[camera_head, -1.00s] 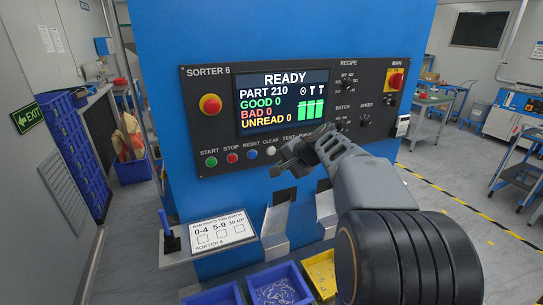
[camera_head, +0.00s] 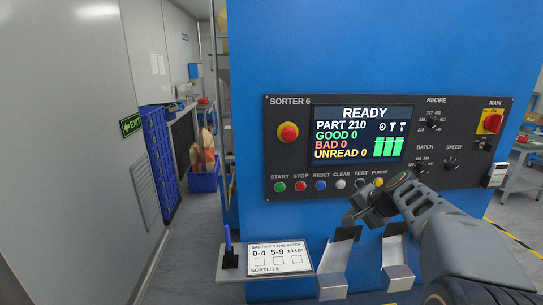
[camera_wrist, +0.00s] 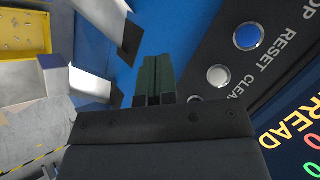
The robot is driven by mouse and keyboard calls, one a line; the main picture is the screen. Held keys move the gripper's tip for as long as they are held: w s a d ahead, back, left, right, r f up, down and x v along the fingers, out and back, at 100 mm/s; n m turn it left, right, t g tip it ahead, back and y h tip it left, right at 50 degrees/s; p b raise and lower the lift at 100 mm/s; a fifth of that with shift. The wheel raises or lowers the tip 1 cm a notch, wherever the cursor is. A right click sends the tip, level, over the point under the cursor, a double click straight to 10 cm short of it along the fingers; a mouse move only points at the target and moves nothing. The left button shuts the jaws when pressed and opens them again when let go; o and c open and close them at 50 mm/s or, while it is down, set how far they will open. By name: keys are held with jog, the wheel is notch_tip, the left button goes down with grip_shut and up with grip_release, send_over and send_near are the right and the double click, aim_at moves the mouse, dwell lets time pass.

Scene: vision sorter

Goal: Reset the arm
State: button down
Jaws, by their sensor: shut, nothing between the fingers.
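My gripper (camera_head: 357,216) is shut and empty in front of the sorter's control panel, just below the button row. In the wrist view its dark fingers (camera_wrist: 152,78) are closed together, with the blue RESET button (camera_wrist: 248,37) and the white CLEAR button (camera_wrist: 218,76) to their right. In the head view the panel (camera_head: 285,107) on the blue sorter (camera_head: 330,50) carries a lit screen (camera_head: 362,134) reading READY, PART 210, with GOOD, BAD and UNREAD at 0. My gripper appears apart from the buttons.
Two metal chutes (camera_head: 334,264) stick out below the panel. A ledge (camera_head: 232,273) holds a BAD PARTS THIS BATCH card (camera_head: 279,257) and a blue pen (camera_head: 228,240). A yellow bin (camera_wrist: 22,32) shows in the wrist view.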

jog(key=s+a+f+n+g+h, duration=0.1)
jog(key=s+a+f+n, duration=0.1)
jog(key=s, duration=0.4)
jog(key=s+a+f+n+g+h, duration=0.1)
jog(key=s+a+f+n, duration=0.2)
jog(key=s, duration=0.4)
jog(key=s+a+f+n+g+h, duration=0.1)
jog(key=s+a+f+n, duration=0.2)
jog(key=s+a+n, duration=0.2)
jog(key=shift+s+a+g+h, duration=0.3)
jog(key=shift+s, duration=0.75)
